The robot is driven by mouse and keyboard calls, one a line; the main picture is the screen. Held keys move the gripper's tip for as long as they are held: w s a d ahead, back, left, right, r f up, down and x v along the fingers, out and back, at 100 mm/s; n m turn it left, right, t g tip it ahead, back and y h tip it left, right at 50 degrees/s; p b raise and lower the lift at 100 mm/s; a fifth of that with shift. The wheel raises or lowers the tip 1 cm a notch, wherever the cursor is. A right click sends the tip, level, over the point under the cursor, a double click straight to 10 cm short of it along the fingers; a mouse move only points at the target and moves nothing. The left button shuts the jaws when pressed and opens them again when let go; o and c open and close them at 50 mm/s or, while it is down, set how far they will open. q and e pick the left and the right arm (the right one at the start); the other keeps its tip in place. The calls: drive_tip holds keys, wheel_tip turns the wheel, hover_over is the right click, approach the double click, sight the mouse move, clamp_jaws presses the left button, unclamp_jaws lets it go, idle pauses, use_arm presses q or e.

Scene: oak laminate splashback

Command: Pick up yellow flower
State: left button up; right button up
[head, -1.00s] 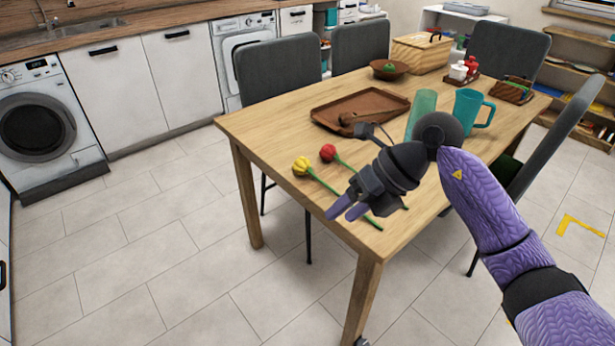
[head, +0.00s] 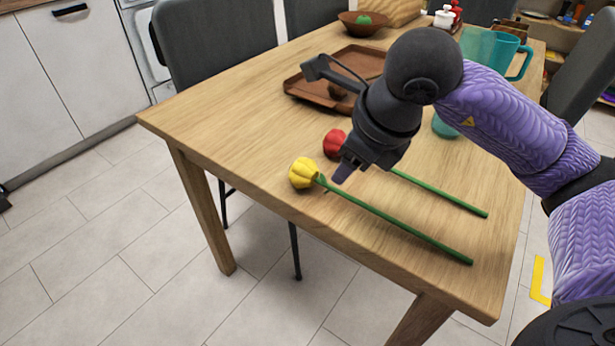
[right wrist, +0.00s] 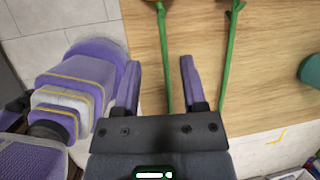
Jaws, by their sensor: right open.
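The yellow flower (head: 304,173) lies on the table near its front edge, its long green stem running to the lower right. A red flower (head: 334,143) lies beside it, roughly parallel, farther from the edge. My right gripper (head: 343,173) is open, pointing down over the table near the yellow flower's head and upper stem. In the right wrist view, a green stem (right wrist: 166,60), apparently the yellow flower's, passes between the two purple fingers (right wrist: 160,62). I cannot tell the height gap; nothing is gripped. The flower heads are mostly cut off there. My left gripper is not in view.
The wooden table (head: 230,130) has a brown tray (head: 305,88) behind my gripper. A teal pitcher (head: 508,55), a bowl (head: 362,24) and small jars (head: 445,17) stand at the back. A grey chair (head: 215,45) stands at the far left side. Bare tabletop lies left of the flowers.

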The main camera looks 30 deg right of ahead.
sight(333, 187)
drive_tip(key=b+x, duration=0.5)
drive_tip(key=x, duration=0.3)
drive_tip(key=shift+f, duration=0.3)
drive_tip(key=shift+w+d, duration=0.1)
drive_tip(key=shift+r, duration=0.15)
drive_tip(key=shift+c, duration=0.4)
clamp_jaws()
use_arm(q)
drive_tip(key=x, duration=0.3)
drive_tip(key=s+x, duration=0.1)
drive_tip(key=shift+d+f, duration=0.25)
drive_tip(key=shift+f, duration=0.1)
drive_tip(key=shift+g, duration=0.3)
